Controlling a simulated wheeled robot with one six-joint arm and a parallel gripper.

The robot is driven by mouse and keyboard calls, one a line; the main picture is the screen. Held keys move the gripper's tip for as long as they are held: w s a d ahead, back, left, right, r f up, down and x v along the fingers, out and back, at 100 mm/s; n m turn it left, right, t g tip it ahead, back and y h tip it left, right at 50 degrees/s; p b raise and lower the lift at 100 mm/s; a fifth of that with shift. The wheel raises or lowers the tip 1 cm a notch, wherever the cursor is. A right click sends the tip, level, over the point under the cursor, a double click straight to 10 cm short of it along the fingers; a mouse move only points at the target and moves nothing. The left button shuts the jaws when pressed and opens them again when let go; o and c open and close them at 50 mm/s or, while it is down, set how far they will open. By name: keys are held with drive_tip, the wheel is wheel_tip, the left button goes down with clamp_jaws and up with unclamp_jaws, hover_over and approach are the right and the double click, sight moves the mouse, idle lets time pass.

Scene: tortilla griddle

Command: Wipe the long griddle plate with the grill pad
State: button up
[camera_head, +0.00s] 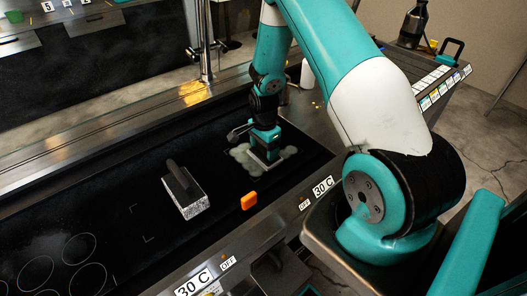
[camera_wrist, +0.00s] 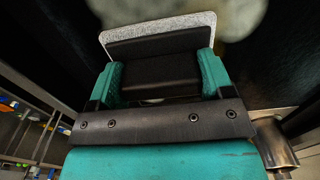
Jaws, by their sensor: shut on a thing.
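The long griddle plate (camera_head: 110,215) is a dark flat surface running across the head view. My gripper (camera_head: 266,150) is over its right part, pointing down. In the wrist view my gripper (camera_wrist: 160,80) is shut on the black holder of the grill pad (camera_wrist: 160,24), whose speckled grey edge shows beyond the fingers. In the head view the pad is low at the plate, partly hidden by my gripper; contact is hard to tell. Pale blotches (camera_head: 243,157) lie on the plate around it, and one shows beyond the pad in the wrist view (camera_wrist: 232,15).
A speckled grey block with a dark handle (camera_head: 188,197) rests on the plate, left of my gripper. An orange piece (camera_head: 249,201) is at the front edge. White circles (camera_head: 80,248) mark the plate's left part. A metal post (camera_head: 206,45) stands behind.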

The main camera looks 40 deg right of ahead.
drive_tip(key=shift+a+f, duration=0.1)
drive_tip(key=shift+a, duration=0.85)
drive_tip(key=shift+w+a, duration=0.15)
drive_tip(key=shift+a, duration=1.45)
drive_tip(key=shift+d, duration=2.55)
drive_tip(key=shift+s, duration=0.2)
drive_tip(key=shift+s+d, duration=0.15)
drive_tip(key=shift+d, duration=2.4)
